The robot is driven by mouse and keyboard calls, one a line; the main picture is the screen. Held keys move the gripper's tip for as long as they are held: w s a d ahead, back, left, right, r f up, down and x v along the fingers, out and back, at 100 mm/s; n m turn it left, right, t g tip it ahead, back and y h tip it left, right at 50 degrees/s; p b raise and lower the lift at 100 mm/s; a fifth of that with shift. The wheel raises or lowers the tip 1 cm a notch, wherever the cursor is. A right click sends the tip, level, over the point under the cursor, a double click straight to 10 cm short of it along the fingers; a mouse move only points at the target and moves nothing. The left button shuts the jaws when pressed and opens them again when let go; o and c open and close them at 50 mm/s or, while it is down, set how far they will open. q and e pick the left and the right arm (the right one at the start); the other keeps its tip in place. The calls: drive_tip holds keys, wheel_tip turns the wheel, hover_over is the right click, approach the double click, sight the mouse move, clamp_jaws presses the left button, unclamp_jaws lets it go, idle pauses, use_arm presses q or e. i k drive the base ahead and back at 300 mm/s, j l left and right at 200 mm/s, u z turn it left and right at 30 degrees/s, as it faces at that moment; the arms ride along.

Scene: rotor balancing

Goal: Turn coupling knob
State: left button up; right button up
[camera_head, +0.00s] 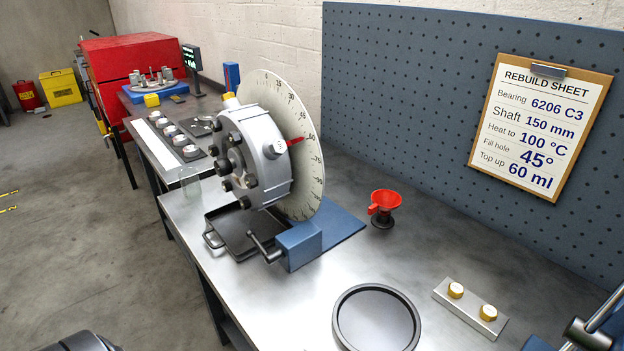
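A grey round housing (262,157) with several black bolts stands upright on a blue stand (338,224) on the steel bench. A pale disc dial (310,178) with degree marks is behind it, with a red pointer (295,141) at its edge. A black knob-like hub (224,166) shows among the bolts on the housing's front; I cannot tell whether it is the coupling knob. A black T-handle (264,247) sticks out of the blue block (300,243) at the stand's front. No gripper fingers show, and nothing touches the housing.
A black tray (240,236) sits under the housing. A red funnel (384,202), a round dark dish (376,320) and a plate with two brass caps (470,308) are to the right. A rebuild sheet (540,128) hangs on the pegboard. Bare bench lies between the stand and dish.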

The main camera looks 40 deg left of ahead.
sight(224, 166)
drive_tip(key=k+u, duration=0.1)
drive_tip(key=u, duration=0.4)
drive_tip(key=j+u, duration=0.1)
drive_tip(key=u, duration=0.4)
drive_tip(key=k+j+u, duration=0.1)
drive_tip(key=u, duration=0.4)
